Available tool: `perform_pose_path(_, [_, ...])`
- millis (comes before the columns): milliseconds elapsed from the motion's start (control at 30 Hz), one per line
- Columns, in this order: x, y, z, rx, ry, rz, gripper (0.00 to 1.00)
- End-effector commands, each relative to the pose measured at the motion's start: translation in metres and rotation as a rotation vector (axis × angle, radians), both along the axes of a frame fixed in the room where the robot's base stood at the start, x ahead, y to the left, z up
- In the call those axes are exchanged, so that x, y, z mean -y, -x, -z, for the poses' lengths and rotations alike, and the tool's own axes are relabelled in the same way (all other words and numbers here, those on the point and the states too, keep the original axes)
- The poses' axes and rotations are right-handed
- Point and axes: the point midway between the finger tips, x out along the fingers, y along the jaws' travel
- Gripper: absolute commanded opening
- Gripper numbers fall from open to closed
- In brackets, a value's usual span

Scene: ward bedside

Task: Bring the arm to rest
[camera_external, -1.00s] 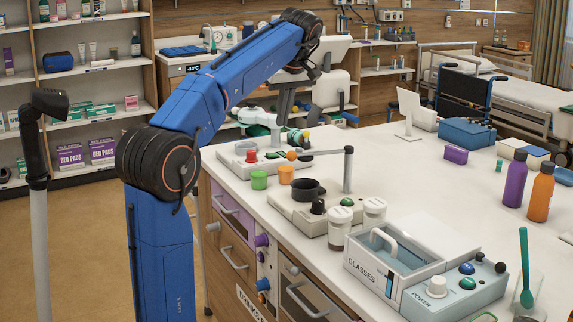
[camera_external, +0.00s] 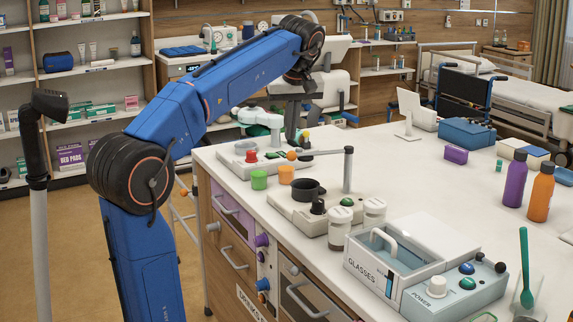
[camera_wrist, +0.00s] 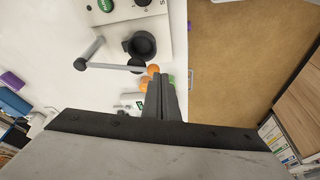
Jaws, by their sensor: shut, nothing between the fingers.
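My blue arm (camera_external: 225,82) is raised in the external view, bent at the black elbow joint, with its forearm reaching up and right to a black wrist joint. My gripper (camera_wrist: 161,82) shows in the wrist view with its two grey fingers together and nothing between them. I cannot tell the height of the fingertips above the counter. In the external view the gripper is hard to make out against the equipment behind it.
The white counter (camera_external: 420,180) holds a device with a black pot (camera_external: 306,187) and a grey post (camera_external: 348,168), jars, a glasses box (camera_external: 372,270) and bottles. A pole (camera_external: 40,200) stands left. Floor (camera_wrist: 235,60) beside the counter is clear.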

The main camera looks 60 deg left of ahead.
Motion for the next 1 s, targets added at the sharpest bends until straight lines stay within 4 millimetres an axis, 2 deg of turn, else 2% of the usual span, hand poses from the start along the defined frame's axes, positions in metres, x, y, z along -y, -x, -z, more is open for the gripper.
perform_pose_path(33, [0.018, 0.009, 0.012, -0.001, 0.002, 0.069, 0.00])
perform_pose_path(100, [0.038, 0.017, 0.030, -0.002, 0.006, 0.165, 0.00])
perform_pose_path(267, [0.083, 0.042, 0.074, -0.001, 0.010, 0.378, 0.00])
perform_pose_path(500, [0.144, 0.088, 0.151, 0.010, 0.008, 0.684, 0.00])
perform_pose_path(667, [0.180, 0.124, 0.209, 0.026, 0.000, 0.878, 0.00])
perform_pose_path(800, [0.207, 0.157, 0.262, 0.040, -0.011, 1.039, 0.00])
perform_pose_path(1000, [0.231, 0.193, 0.323, 0.060, -0.030, 1.206, 0.00])
